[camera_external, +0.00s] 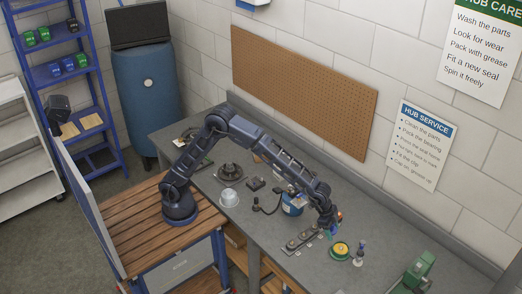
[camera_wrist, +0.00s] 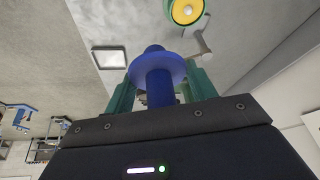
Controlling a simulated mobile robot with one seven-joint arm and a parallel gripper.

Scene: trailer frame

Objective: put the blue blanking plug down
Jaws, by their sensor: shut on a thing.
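The blue blanking plug (camera_wrist: 158,72) shows in the wrist view as a blue cylinder with a wide flange and a narrower round end. My gripper (camera_external: 331,230) is shut on it, with a green finger on each side. In the external view my gripper is low over the right part of the grey bench (camera_external: 375,232), between a dark strip-shaped block (camera_external: 302,241) and a yellow-and-green round piece (camera_external: 341,250). The plug is too small and too hidden there to tell whether it touches anything.
A small upright bottle-like item (camera_external: 360,253) stands right of the round piece. A green machine (camera_external: 418,270) is farther right. A blue container (camera_external: 292,204) stands behind the strip, left of my gripper. A clear dome (camera_external: 228,197) lies farther left. Bare bench shows behind the bottle-like item.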

